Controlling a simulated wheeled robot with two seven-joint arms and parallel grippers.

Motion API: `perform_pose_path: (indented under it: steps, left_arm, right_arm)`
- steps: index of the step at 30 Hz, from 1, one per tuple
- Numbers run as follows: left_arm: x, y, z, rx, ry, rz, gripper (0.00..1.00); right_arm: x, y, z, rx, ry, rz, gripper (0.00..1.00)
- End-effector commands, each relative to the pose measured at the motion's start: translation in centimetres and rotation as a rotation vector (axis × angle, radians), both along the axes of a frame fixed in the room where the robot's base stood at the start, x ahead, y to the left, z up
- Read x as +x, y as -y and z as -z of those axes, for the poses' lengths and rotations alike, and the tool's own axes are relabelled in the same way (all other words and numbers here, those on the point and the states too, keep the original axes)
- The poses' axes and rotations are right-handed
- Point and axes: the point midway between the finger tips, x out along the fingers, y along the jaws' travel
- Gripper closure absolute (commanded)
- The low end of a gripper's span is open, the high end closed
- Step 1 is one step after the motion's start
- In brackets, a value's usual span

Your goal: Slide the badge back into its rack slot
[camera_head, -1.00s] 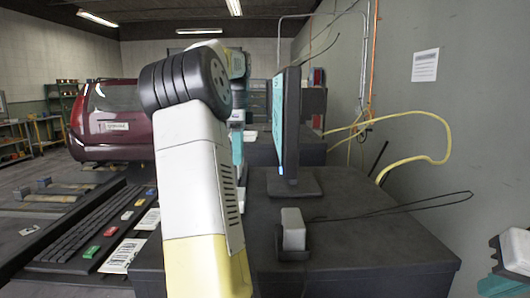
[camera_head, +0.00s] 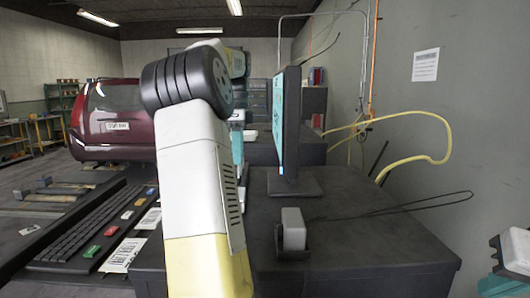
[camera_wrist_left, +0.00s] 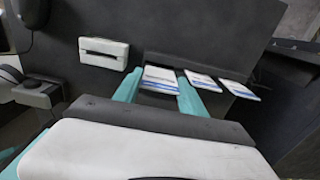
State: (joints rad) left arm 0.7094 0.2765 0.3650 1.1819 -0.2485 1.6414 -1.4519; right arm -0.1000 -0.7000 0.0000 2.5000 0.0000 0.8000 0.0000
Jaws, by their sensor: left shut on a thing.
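The badge (camera_wrist_left: 160,76), a white card with blue stripes, is between the teal fingers of my left gripper (camera_wrist_left: 160,86) in the left wrist view. The gripper is shut on it. The badge's far end is close to the dark rack (camera_wrist_left: 190,64); I cannot tell whether it is inside a slot. Two similar cards, a middle one (camera_wrist_left: 203,82) and a right one (camera_wrist_left: 239,89), sit in a row to its right along the rack.
A white box (camera_wrist_left: 103,53) is on the dark surface left of the badge. In the head view a monitor (camera_head: 287,125) and a small grey block in a holder (camera_head: 293,230) stand on the dark cabinet, with a keyboard (camera_head: 90,225) at left.

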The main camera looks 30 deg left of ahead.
Motion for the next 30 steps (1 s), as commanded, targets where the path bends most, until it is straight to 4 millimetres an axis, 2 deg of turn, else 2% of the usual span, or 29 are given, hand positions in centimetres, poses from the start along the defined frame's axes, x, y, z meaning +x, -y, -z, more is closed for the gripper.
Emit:
perform_pose_path:
  steps: [11, 30]
  left_arm:
    - [0.0, 0.0, 0.0, 0.000, 0.000, 0.000, 0.81]
    - [0.0, 0.0, 1.3, 0.000, 0.000, 0.000, 0.81]
  right_arm:
    - [0.0, 0.0, 0.0, 0.000, 0.000, 0.000, 1.00]
    - [0.0, 0.0, 0.0, 0.000, 0.000, 0.000, 1.00]
